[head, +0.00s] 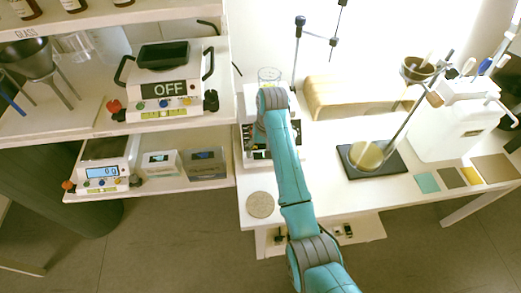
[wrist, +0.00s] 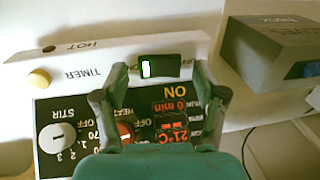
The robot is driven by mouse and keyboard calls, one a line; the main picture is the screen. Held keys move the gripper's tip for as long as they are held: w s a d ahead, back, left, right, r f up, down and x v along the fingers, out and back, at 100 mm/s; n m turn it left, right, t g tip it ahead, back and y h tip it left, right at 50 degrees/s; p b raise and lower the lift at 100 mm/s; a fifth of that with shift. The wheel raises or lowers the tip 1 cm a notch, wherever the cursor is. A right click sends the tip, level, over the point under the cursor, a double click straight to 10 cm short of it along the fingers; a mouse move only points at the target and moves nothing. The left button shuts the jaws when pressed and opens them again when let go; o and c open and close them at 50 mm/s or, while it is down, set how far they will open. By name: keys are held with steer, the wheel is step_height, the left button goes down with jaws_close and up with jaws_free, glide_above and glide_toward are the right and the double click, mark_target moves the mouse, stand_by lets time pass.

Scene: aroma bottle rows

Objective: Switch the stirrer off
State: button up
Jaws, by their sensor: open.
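The stirrer (head: 243,106) stands on the white bench in the head view, mostly hidden behind my arm, with a glass beaker (head: 265,73) at its top. In the wrist view its front panel (wrist: 85,105) appears upside down. A small black rocker switch (wrist: 159,67) with a white mark sits on the white strip. The display (wrist: 176,115) shows ON, 0 min and 21°C. The STIR knob (wrist: 57,138) is at the left, and a red knob (wrist: 125,131) is partly covered by my gripper. My gripper (wrist: 158,76) is open and empty, its fingertips on either side of the switch.
A dark grey box (wrist: 270,50) is at the right of the wrist view, with a cable below it. A yellow button (wrist: 39,78) is on the panel's left. In the head view, a round disc (head: 260,205) lies on the bench's front left, and a separate device (head: 165,88) reads OFF.

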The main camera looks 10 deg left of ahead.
steer(key=c, duration=1.1)
steer(key=shift+s+a+h, duration=0.1)
steer(key=shift+a+h, duration=0.15)
steer(key=shift+h, duration=0.35)
steer(key=shift+c, duration=0.2)
steer(key=shift+t+h, duration=0.3)
steer(key=shift+h, duration=0.2)
steer(key=o, duration=1.1)
steer(key=shift+o, duration=0.2)
